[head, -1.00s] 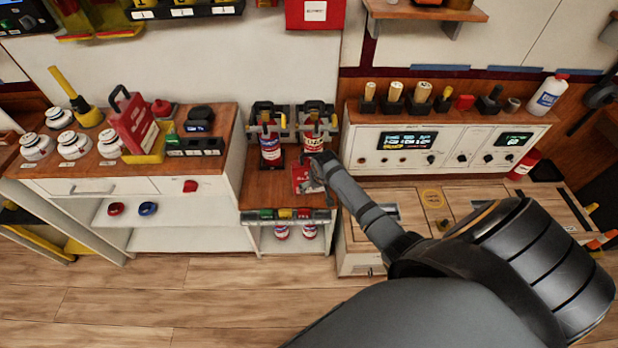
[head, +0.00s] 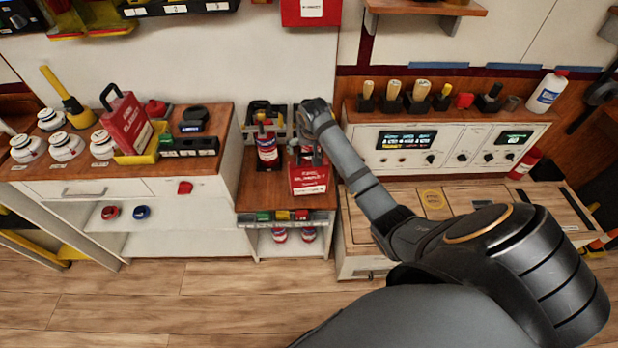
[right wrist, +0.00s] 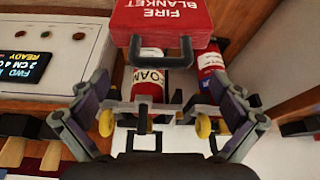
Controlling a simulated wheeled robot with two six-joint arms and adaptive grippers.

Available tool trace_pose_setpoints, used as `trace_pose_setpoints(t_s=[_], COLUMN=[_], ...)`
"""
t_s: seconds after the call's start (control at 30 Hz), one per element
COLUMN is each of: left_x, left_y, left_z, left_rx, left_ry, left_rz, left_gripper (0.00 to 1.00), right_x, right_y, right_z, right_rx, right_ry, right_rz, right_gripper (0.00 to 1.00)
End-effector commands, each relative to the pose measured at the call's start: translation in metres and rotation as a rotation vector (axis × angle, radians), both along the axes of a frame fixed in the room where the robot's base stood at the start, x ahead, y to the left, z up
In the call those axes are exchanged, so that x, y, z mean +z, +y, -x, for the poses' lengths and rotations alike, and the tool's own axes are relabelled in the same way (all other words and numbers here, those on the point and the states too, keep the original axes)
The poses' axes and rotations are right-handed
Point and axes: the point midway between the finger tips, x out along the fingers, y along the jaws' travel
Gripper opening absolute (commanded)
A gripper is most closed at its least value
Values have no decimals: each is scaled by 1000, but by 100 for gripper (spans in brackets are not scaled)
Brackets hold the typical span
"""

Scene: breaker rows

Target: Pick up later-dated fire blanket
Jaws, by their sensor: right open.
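A red fire blanket case (head: 311,180) stands on the front of the low wooden shelf. In the right wrist view the fire blanket case (right wrist: 165,18) is at the top, its lettering upside down and its dark handle (right wrist: 160,58) pointing down. I cannot read a date. My right gripper (head: 308,115) is at the back of that shelf, above and behind the case. In its wrist view the right gripper (right wrist: 163,98) is open, and the handle is not clearly between its fingers. My left gripper is not in view.
An extinguisher (head: 267,150) stands left of the case; one marked FOAM (right wrist: 148,85) shows in the wrist view. Another red case with a handle (head: 126,122) stands in a yellow holder on the left cabinet. A control panel (head: 405,140) is at right.

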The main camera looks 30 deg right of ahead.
Motion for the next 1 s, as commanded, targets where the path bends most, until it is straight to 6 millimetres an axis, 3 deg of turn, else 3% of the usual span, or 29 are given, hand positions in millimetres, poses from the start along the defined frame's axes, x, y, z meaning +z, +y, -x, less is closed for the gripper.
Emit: trace_pose_setpoints(t_s=[0.23, 0.5, 1.0], left_x=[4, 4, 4], left_y=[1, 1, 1], left_z=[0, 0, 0], left_rx=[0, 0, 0], left_ry=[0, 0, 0], left_rz=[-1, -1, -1], left_gripper=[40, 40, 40], right_x=[-39, -44, -44], right_y=[-4, -5, -5], right_z=[-11, -13, -13], right_rx=[1, 1, 1], right_ry=[5, 2, 2], right_rz=[-1, 0, -1], right_gripper=[100, 100, 33])
